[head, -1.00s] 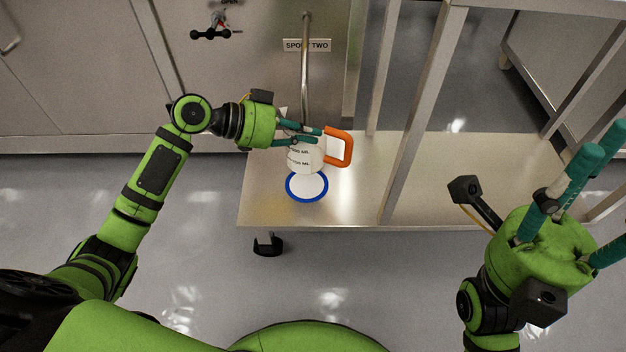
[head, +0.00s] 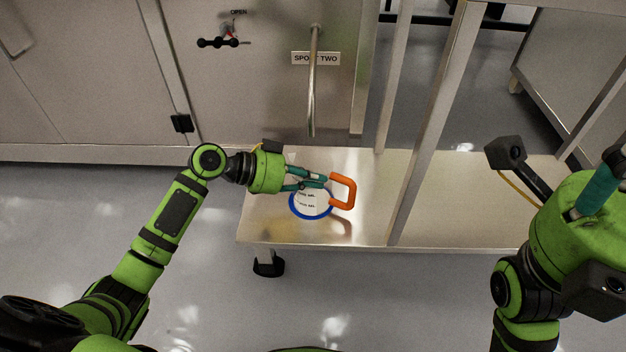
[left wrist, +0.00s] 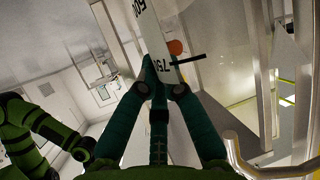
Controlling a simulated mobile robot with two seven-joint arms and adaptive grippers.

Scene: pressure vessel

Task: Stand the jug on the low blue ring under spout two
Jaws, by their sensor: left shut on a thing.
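The white jug (head: 311,201) with printed volume marks and an orange handle (head: 350,191) is in my left gripper (head: 318,180), whose teal fingers are shut on it. It also shows in the left wrist view (left wrist: 178,45) between the fingers. In the head view the jug covers most of the low blue ring (head: 311,217), whose rim shows around its near side. I cannot tell whether the jug touches the ring. The bent spout pipe (head: 312,95) hangs beyond the jug, by the SPOUT TWO label (head: 330,59). My right gripper (head: 600,185) is partly cut off at the right edge.
The ring is on a low metal shelf (head: 460,215); its front edge is near. Upright metal posts (head: 432,125) stand right of the jug. A black valve handle (head: 218,43) under an OPEN label is on the steel cabinet at upper left. The shelf's right part is clear.

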